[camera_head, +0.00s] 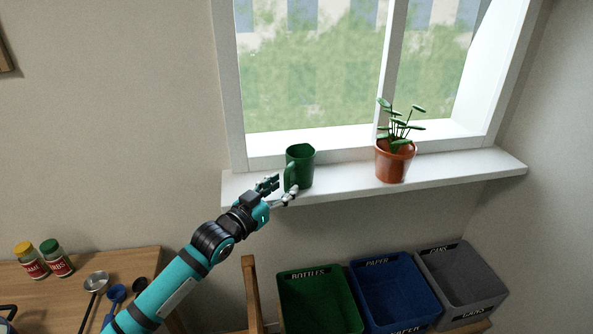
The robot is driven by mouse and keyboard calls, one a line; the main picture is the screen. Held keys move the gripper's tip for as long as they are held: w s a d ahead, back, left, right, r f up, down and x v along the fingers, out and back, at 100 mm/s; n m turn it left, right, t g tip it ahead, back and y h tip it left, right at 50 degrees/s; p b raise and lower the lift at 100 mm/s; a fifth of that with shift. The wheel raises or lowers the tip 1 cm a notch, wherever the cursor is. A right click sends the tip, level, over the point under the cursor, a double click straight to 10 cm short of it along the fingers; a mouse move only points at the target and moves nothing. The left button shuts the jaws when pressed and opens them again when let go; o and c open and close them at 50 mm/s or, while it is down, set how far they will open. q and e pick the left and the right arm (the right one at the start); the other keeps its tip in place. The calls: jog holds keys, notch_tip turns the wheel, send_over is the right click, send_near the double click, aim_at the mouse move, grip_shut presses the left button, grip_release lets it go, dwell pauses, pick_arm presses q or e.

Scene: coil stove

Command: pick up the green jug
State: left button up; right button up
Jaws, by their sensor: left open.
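The green jug (302,164) stands upright on the white windowsill (458,171), near its left end. Its handle is on the side toward my left gripper. My left gripper (282,192) is open at the jug's lower left, close to the handle. One finger is left of the handle and the other is below it, in front of the sill edge. I cannot tell whether a finger touches the jug. My right gripper is not in view.
A potted plant (395,161) stands on the sill right of the jug. Below are a green bin (320,303), a blue bin (394,294) and a grey bin (461,276). A wooden counter (133,262) at lower left holds jars and utensils. The sill between jug and plant is clear.

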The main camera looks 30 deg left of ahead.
aim_at(297, 172)
pick_arm(q)
jog(key=w, duration=0.2)
jog(key=shift+w+d, duration=0.25)
jog(key=shift+w, duration=0.1)
jog(key=shift+s, duration=0.1)
grip_shut()
